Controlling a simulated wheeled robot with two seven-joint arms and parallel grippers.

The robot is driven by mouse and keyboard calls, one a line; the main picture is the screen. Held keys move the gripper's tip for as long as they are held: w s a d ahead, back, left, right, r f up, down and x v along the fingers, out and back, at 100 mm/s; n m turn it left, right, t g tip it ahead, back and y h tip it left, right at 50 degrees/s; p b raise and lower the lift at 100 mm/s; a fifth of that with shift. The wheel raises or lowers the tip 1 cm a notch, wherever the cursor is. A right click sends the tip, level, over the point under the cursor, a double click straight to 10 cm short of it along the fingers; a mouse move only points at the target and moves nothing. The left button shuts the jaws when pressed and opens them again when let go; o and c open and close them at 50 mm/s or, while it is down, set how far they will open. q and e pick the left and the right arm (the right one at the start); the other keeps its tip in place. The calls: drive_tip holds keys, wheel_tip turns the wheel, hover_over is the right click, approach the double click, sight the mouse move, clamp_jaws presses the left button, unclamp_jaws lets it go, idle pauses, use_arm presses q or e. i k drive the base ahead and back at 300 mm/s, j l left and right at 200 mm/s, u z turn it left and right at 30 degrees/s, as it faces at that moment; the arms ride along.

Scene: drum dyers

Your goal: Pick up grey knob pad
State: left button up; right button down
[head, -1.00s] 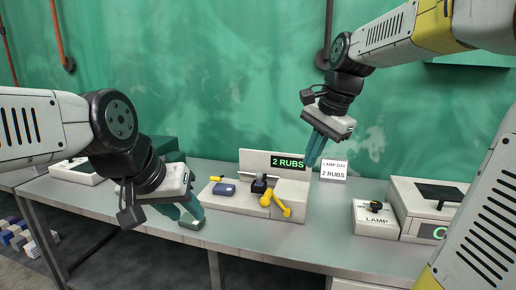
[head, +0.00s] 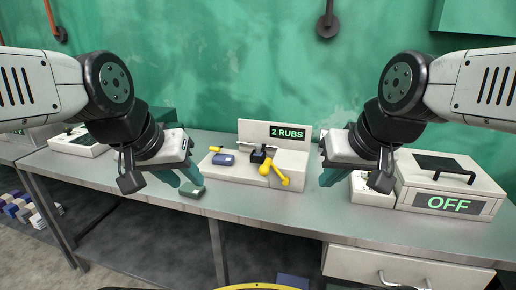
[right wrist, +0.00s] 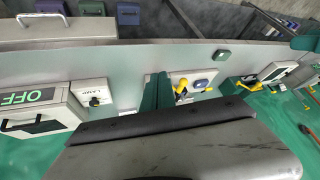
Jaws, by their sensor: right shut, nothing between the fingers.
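I cannot pick out a grey knob pad for certain. Several small pads (head: 25,208) in blue, purple and pale tones sit low at the far left in the head view, too small to tell their knobs. A blue pad (head: 223,159) sits on the white fixture. My left gripper (head: 180,176) is open and empty, hovering by the green pad in the picture. My right gripper (head: 328,176) is shut and empty, above the table right of the fixture.
The white fixture (head: 235,173) has a yellow lever (head: 280,175) and a "2 RUBS" display (head: 287,132). A box reading OFF (head: 450,204) and a lamp box (head: 370,192) stand at the right. A drawer (head: 395,266) is under the table. The table front is mostly clear.

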sight(257, 146)
drive_tip(key=i+j, duration=0.7)
drive_tip(key=j, duration=0.1)
